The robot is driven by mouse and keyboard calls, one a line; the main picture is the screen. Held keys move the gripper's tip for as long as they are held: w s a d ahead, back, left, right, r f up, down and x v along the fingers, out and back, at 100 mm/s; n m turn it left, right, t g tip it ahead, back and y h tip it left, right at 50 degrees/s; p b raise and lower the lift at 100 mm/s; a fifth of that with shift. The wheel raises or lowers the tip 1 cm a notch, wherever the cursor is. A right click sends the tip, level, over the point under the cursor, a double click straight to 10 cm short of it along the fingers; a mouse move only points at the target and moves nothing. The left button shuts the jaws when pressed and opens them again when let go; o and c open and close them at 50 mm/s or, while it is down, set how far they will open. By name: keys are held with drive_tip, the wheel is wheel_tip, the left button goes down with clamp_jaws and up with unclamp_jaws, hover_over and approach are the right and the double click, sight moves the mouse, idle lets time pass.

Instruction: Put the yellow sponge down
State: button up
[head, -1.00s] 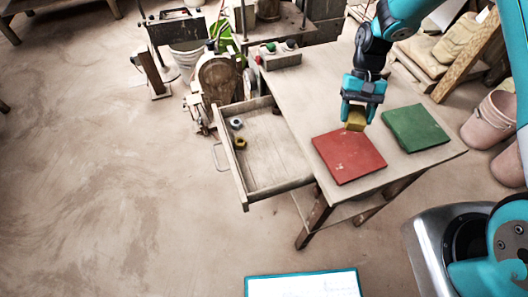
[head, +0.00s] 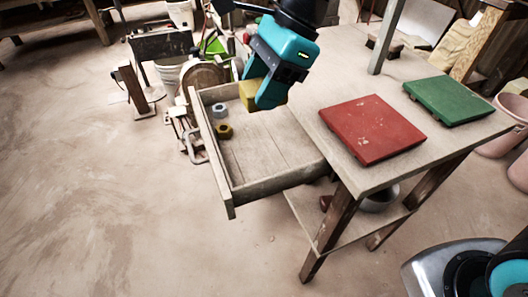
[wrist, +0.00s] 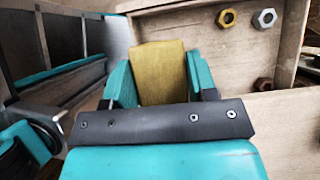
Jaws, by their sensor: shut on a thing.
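The yellow sponge (head: 250,95) is held in my gripper (head: 266,92), which is shut on it. In the head view they appear over the open drawer (head: 262,187), in front of its far end. In the wrist view the sponge (wrist: 160,72) sits between the two teal fingers of my gripper (wrist: 158,80), with the drawer's wooden wall behind it. The sponge's lower part is partly hidden by the gripper in the wrist view. The height above the drawer floor is hard to tell.
The drawer holds a grey nut (head: 220,109) and a yellow nut (head: 224,131) at its left; another dark nut (wrist: 263,84) shows in the wrist view. A red tile (head: 370,128) and a green tile (head: 449,99) lie on the table (head: 335,83). The drawer's front middle is bare.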

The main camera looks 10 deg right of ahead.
sight(255, 171)
wheel_tip(255, 171, down, 18)
drive_tip(key=b, duration=0.3)
drive_tip(key=shift+r+b, duration=0.2)
drive_tip(key=shift+b, duration=0.1)
drive_tip(key=shift+f, duration=0.1)
drive_tip(key=o, duration=1)
drive_tip(key=p+v, duration=0.3)
drive_tip(key=v, duration=0.9)
drive_tip(key=s+d+r+n, duration=0.1)
drive_tip(key=s+r+n, duration=0.1)
drive_tip(key=s+n, duration=0.3)
drive_tip(key=s+d+r+n+t+h, duration=0.1)
drive_tip(key=s+d+r+n, duration=0.1)
drive_tip(key=s+n, duration=0.4)
drive_tip(key=s+d+r+n, duration=0.2)
drive_tip(key=s+n, duration=0.3)
drive_tip(key=n, duration=0.6)
drive_tip(key=shift+s+d+r+t+h, duration=0.25)
drive_tip(key=shift+s+r+t+h, duration=0.05)
drive_tip(key=shift+r, duration=0.05)
